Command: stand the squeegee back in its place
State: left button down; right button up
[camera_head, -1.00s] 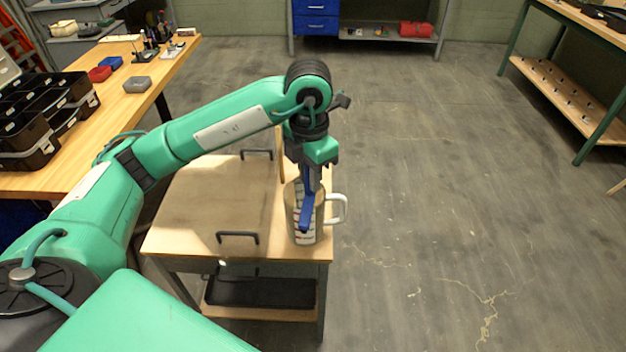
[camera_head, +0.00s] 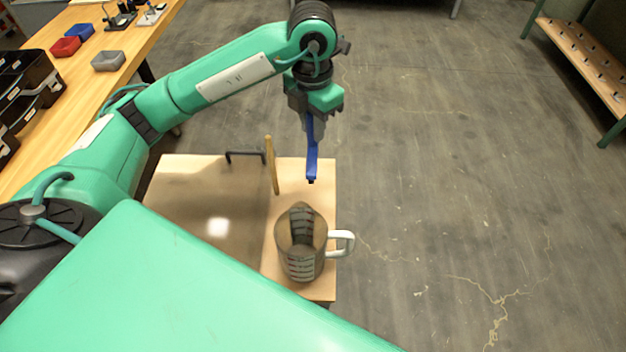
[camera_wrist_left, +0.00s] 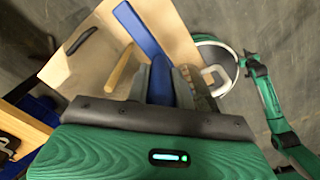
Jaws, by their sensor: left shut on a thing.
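The blue squeegee (camera_head: 312,150) hangs roughly upright from my left gripper (camera_head: 309,117), which is shut on it. Its lower end is in view, but its top is hidden in the jaws. In the left wrist view the squeegee (camera_wrist_left: 140,30) runs out from between the fingers (camera_wrist_left: 160,82).
A thin wooden stick (camera_head: 271,168) stands close left of the squeegee. A long workbench (camera_head: 60,95) with bins is at left.

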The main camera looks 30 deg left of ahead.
pick_arm(q)
notch_tip(320, 180, down, 18)
jog(key=shift+s+r+p, duration=0.15)
jog(key=shift+r+p, duration=0.1)
jog(key=shift+p, duration=0.15)
jog(key=shift+f, duration=0.3)
pick_arm(e)
jog(key=shift+s+d+f, duration=0.3)
jog(key=shift+s+f, duration=0.3)
jog(key=shift+s, duration=0.25)
jog(key=shift+w, duration=0.1)
pick_arm(q)
jog(key=shift+f, duration=0.1)
jog(key=c, duration=1.2)
grip_release()
pick_arm(e)
jog(key=shift+w+a+r, duration=0.15)
jog(key=shift+w+r, duration=0.25)
jog(key=shift+w, duration=0.15)
jog(key=shift+s, duration=0.25)
